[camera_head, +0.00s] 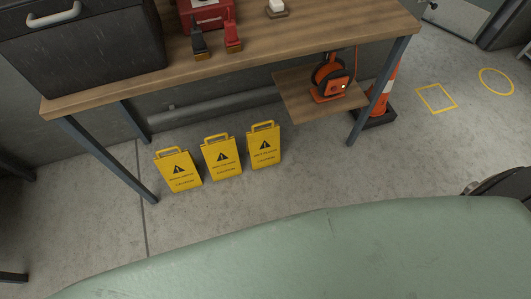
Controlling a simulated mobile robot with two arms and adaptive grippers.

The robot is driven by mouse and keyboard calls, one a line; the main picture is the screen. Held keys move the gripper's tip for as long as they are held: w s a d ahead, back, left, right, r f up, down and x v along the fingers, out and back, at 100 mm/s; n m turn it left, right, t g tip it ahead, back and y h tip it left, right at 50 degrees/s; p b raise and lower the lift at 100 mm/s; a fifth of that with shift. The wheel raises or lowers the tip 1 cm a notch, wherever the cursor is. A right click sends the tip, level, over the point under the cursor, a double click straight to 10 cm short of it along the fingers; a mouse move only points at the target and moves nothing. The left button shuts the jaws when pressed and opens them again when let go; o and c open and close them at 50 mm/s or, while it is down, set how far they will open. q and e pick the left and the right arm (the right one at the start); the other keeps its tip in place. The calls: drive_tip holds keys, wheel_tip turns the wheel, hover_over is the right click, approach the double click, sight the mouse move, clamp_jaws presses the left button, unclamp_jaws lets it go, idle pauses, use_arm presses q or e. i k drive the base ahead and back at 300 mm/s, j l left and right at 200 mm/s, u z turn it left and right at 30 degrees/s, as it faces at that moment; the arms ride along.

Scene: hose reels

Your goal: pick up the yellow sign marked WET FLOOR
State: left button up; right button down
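Three yellow folding signs stand side by side on the concrete floor, partly beneath the workbench: a left sign (178,171), a middle sign (221,158) and a right sign (264,146). Each has a handle opening at the top, a black warning triangle and small dark lettering. The lettering is too small to read surely, so I cannot tell which one is marked WET FLOOR. Neither of my grippers can be made out, and nothing touches the signs.
The wooden workbench (270,50) stands over the signs, with dark metal legs at either side. An orange reel (330,78) sits on a lower shelf (295,98). A traffic cone (382,95) stands right of it. Floor in front of the signs is clear.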

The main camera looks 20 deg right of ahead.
sight(263, 144)
drive_tip(key=i+l+u, duration=0.1)
drive_tip(key=l, duration=0.4)
drive_tip(key=i+l+u, duration=0.1)
drive_tip(key=l, duration=0.4)
drive_tip(key=i+l, duration=0.15)
drive_tip(key=l, duration=0.4)
drive_tip(key=i+l+u, duration=0.15)
drive_tip(key=l, duration=0.35)
drive_tip(key=l+u, duration=0.1)
drive_tip(key=l, duration=0.45)
drive_tip(key=i, duration=0.05)
